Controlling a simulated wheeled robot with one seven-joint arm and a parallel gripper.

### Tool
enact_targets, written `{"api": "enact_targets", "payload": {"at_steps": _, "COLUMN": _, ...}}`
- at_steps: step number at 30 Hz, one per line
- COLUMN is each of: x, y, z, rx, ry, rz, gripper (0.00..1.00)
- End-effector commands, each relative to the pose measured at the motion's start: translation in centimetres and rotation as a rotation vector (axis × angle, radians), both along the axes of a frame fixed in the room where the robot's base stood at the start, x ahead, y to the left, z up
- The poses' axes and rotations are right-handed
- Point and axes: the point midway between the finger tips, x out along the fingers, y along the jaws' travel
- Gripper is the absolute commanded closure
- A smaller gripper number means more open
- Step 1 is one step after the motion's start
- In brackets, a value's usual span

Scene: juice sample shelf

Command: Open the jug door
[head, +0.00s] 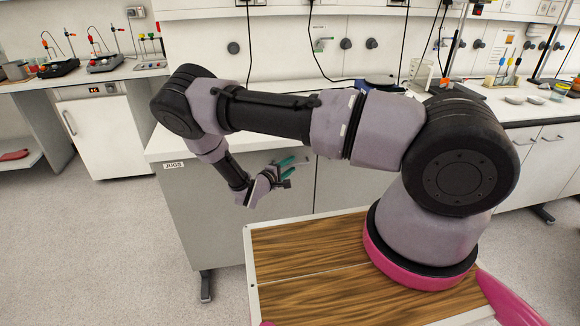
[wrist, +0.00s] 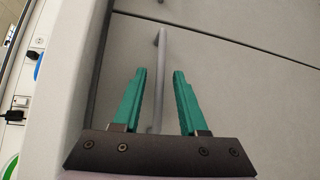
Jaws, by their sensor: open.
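The jug door (head: 205,225) is a grey cabinet front under the counter, below a label reading JUGS (head: 173,165). It looks closed. Its bar handle (wrist: 162,65) shows in the wrist view, running between my green fingertips and down toward the palm. My gripper (wrist: 160,75) is open, with one finger on each side of the handle; I see a gap on both sides. In the head view my gripper (head: 288,168) is in front of the door's upper right part, and the handle is mostly hidden there.
A white counter (head: 165,142) runs above the door. A small white fridge (head: 103,135) stands to the left, with open floor (head: 90,240) in front. My own wood-topped base is close to the cabinet. A second cabinet front (head: 350,187) is to the right.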

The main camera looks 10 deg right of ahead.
Motion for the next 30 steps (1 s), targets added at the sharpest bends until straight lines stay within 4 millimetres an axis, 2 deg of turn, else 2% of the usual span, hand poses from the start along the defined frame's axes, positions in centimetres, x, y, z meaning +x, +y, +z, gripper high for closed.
{"api": "enact_targets", "payload": {"at_steps": 9, "x": 0.23, "y": -0.23, "z": -0.06, "rx": 0.000, "ry": 0.000, "rz": 0.000, "gripper": 0.58}}
{"api": "enact_targets", "payload": {"at_steps": 11, "x": 0.23, "y": -0.23, "z": -0.06, "rx": 0.000, "ry": 0.000, "rz": 0.000, "gripper": 0.77}}
{"api": "enact_targets", "payload": {"at_steps": 12, "x": 0.23, "y": -0.23, "z": -0.06, "rx": 0.000, "ry": 0.000, "rz": 0.000, "gripper": 0.92}}
{"api": "enact_targets", "payload": {"at_steps": 13, "x": 0.22, "y": -0.23, "z": -0.04, "rx": 0.000, "ry": 0.000, "rz": 0.000, "gripper": 1.00}}
{"api": "enact_targets", "payload": {"at_steps": 30, "x": 0.20, "y": -0.21, "z": -0.06, "rx": 0.000, "ry": 0.001, "rz": 0.000, "gripper": 1.00}}
